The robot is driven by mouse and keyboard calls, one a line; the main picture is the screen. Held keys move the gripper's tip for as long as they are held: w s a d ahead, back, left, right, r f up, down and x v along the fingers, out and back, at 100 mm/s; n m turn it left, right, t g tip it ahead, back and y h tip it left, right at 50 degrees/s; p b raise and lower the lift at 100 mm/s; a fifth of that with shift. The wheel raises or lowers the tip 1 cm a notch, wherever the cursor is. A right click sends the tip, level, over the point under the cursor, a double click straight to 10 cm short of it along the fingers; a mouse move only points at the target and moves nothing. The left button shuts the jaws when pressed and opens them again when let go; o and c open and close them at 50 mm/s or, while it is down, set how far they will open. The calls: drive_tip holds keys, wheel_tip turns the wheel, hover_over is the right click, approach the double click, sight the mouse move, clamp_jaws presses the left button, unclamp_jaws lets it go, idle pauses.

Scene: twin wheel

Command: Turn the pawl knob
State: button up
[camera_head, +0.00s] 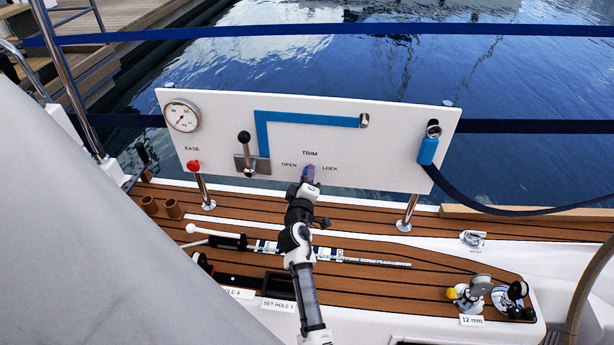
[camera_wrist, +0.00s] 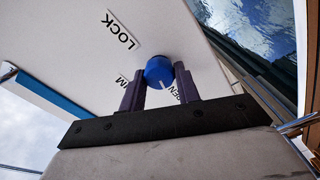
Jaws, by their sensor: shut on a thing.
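The pawl knob is a round blue knob (camera_wrist: 158,69) on the white panel (camera_head: 350,165), between the OPEN and LOCK labels and under the word TRIM. A short white mark shows on its edge, on the side towards the partly hidden OPEN label in the wrist view. My gripper (camera_head: 309,176) reaches up to the panel from the front. Its two purple fingers stand on either side of the knob in the wrist view and are shut on it. In the head view the fingers mostly hide the knob.
On the panel are a gauge (camera_head: 182,116), a red EASE button (camera_head: 193,165), a black-knobbed lever (camera_head: 244,148) and a blue strap end (camera_head: 428,150). A white-handled rod (camera_head: 215,237) lies on the teak deck below. Winch-like fittings (camera_head: 475,290) stand at right. Water lies behind.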

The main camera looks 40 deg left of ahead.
drive_tip(key=shift+n+p, duration=0.3)
drive_tip(key=shift+n, duration=1)
drive_tip(key=o, duration=1)
drive_tip(key=b+v, duration=0.2)
drive_tip(key=v, duration=1.1)
drive_tip(key=shift+s+d, duration=0.1)
drive_tip(key=shift+s, duration=0.3)
